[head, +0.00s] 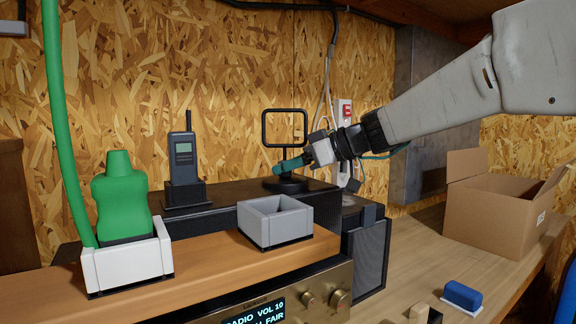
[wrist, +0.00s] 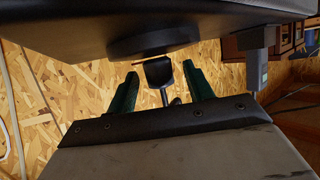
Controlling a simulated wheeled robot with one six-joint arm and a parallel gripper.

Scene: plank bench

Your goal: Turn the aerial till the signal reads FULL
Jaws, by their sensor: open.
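The aerial (head: 264,130) is a black upright rectangular loop on a round black base, standing on a dark box in the head view. My gripper (head: 281,167) reaches in from the right, its teal fingers at the aerial's foot, just above the base. In the wrist view my gripper (wrist: 160,72) is open, with a dark flat piece of the aerial (wrist: 158,74) between its two green fingers. Gaps show on both sides of it. The radio display (head: 254,314) is cut off by the lower edge; it reads "RADIO VOL 10" and, below, "FAIR".
A handheld radio (head: 183,156) stands in a dock left of the aerial. A grey open tray (head: 275,222) and a green bottle (head: 122,200) in a white holder are on the wooden shelf in front. A cardboard box (head: 490,215) and blue block (head: 463,294) are at right.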

